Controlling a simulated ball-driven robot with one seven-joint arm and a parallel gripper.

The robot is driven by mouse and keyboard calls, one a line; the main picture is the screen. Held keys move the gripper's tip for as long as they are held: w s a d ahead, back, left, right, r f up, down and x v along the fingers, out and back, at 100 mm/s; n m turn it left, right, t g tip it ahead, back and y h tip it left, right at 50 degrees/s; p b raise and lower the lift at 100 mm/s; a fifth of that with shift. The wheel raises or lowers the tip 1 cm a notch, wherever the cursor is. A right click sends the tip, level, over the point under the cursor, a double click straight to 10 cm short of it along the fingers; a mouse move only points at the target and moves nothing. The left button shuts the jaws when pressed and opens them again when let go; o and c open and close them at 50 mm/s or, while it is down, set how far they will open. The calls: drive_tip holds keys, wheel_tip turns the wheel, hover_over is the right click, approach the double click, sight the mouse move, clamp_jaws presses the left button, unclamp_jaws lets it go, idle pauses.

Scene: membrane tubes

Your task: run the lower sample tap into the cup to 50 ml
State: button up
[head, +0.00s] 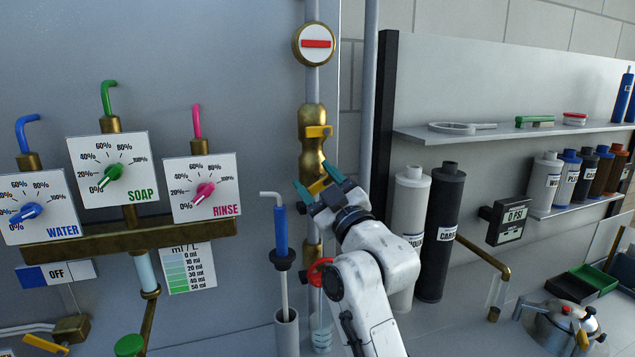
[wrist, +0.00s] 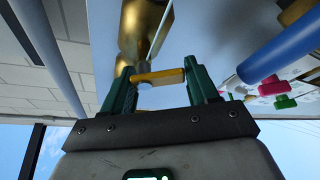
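A brass pipe fitting on the vertical pipe carries an upper yellow lever (head: 319,131). A lower yellow lever (head: 319,185), seemingly the lower sample tap, lies between the teal fingers of my gripper (head: 318,182). In the wrist view this lever (wrist: 158,76) spans crosswise between the spread fingertips of my gripper (wrist: 160,90). The fingers are apart; whether they touch the lever's ends is unclear. A clear cup with markings (head: 321,338) stands low beneath the pipe, beside my arm. Its liquid level is too small to read.
A red wheel (head: 320,272) sits beside my forearm. A blue-handled rod (head: 281,232) stands in a grey holder to its left. Grey and black bottles (head: 438,235) stand close to the right of my arm. WATER, SOAP and RINSE dials (head: 113,172) are at left.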

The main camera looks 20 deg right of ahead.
drive_tip(key=c, duration=0.6)
drive_tip(key=shift+o, duration=0.2)
drive_tip(key=shift+m, duration=0.3)
drive_tip(key=shift+a+r+m+t+h, duration=0.15)
drive_tip(key=shift+m+h, duration=0.3)
drive_tip(key=shift+m, duration=0.35)
drive_tip(key=shift+d+r+m+t+h, duration=0.15)
drive_tip(key=shift+m+h, duration=0.3)
drive_tip(key=shift+m, duration=0.35)
drive_tip(key=shift+m+h, duration=1.2)
drive_tip(key=shift+m, duration=1.1)
drive_tip(key=shift+d+r+m, duration=0.1)
drive_tip(key=shift+d+m, duration=0.05)
drive_tip(key=shift+m, duration=0.15)
drive_tip(key=o, duration=1)
drive_tip(key=shift+c, duration=0.2)
